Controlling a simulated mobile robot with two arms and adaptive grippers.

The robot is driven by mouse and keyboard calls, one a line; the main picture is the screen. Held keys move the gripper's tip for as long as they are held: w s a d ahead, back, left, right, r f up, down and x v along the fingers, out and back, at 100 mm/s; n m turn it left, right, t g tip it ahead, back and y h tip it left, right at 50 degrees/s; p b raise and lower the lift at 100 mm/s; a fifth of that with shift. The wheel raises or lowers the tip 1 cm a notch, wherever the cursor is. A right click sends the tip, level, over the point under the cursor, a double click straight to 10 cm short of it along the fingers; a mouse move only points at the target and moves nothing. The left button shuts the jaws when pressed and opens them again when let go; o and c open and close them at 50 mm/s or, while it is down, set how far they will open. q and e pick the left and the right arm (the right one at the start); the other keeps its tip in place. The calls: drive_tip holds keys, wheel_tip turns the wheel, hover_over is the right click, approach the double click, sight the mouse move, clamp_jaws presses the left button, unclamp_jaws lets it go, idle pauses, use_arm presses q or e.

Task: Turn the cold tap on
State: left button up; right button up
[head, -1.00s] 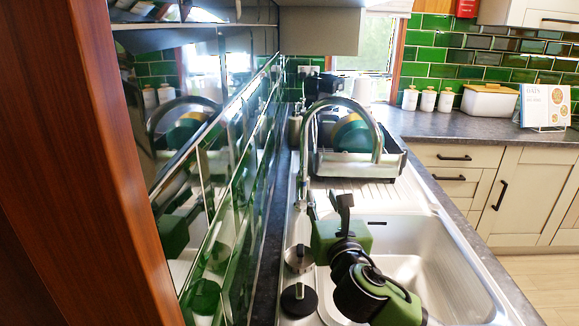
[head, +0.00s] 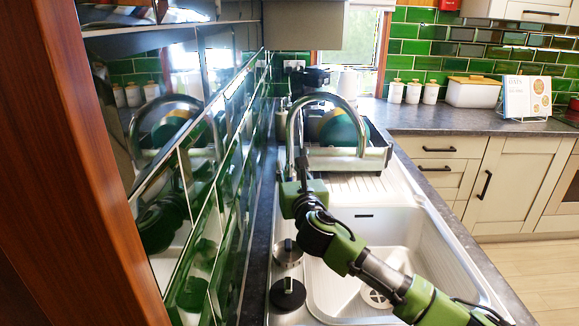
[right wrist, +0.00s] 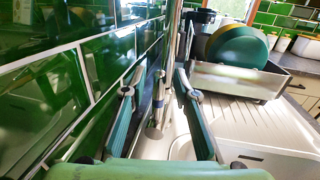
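The steel tap (head: 291,140) stands at the back left of the sink (head: 340,225), with a tall spout arching right. My right gripper (head: 303,172) is at the lower part of the tap's column in the head view. In the right wrist view my right gripper (right wrist: 160,92) is open, its two fingers apart. The tap's column (right wrist: 173,45) rises between and beyond the fingertips, with a small upright part (right wrist: 158,88), possibly a lever, beside it. I cannot tell whether a finger touches the tap. No water is visible. My left gripper is not in view.
Green tiled wall (right wrist: 50,100) runs close along the left. A dish rack (head: 345,157) with plates stands behind the drainer. A black-topped round item (head: 288,294) and a steel one (head: 288,253) sit at the sink's left edge. The basin is clear apart from my arm.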

drive_tip(key=shift+w+a, duration=0.15)
drive_tip(key=shift+w, duration=0.55)
clamp_jaws()
drive_tip(key=d+m, duration=0.1)
drive_tip(key=d+m+b, duration=0.1)
drive_tip(key=m, duration=0.1)
drive_tip(key=d+m+t, duration=0.1)
drive_tip(key=shift+d+f+b, duration=0.2)
drive_tip(key=shift+f+b, duration=0.15)
drive_tip(key=shift+b, duration=0.05)
unclamp_jaws()
